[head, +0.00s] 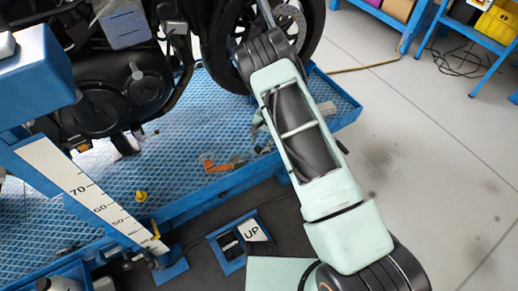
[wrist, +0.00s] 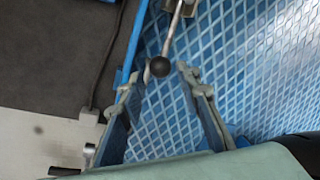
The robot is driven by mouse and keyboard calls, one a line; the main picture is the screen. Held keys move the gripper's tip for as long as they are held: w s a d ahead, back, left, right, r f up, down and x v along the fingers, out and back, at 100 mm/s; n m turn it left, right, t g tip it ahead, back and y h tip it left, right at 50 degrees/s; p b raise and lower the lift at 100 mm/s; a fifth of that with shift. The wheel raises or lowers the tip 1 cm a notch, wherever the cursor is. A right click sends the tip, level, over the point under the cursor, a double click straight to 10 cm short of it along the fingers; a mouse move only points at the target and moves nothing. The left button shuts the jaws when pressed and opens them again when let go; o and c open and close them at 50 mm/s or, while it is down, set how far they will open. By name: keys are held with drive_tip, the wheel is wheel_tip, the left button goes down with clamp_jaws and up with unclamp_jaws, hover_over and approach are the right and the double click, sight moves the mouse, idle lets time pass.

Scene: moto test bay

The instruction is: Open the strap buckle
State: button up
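In the wrist view, a metal lever (wrist: 173,30) ends in a dark ball knob (wrist: 160,67). The knob appears between the tips of my open gripper (wrist: 165,76), with no finger visibly closed on it. I cannot tell its depth relative to the fingertips, or whether the lever belongs to the strap buckle. No strap can be made out clearly. In the head view, my arm hides most of my gripper. A small orange piece (head: 222,164) lies near the platform edge; I cannot tell what it is.
The blue lift platform (head: 190,130) has a patterned deck and raised edge. A motorcycle wheel (head: 303,50) and dark engine (head: 120,85) stand over it. A blue post with a height scale (head: 85,190) is at left. A pedal marked UP (head: 252,230) is below. Right floor is mostly clear.

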sight(259, 148)
drive_tip(key=f, duration=0.4)
drive_tip(key=shift+w+a+b, duration=0.2)
drive_tip(key=shift+a+b, duration=0.15)
drive_tip(key=shift+b, duration=0.05)
drive_tip(key=shift+c, duration=0.4)
clamp_jaws()
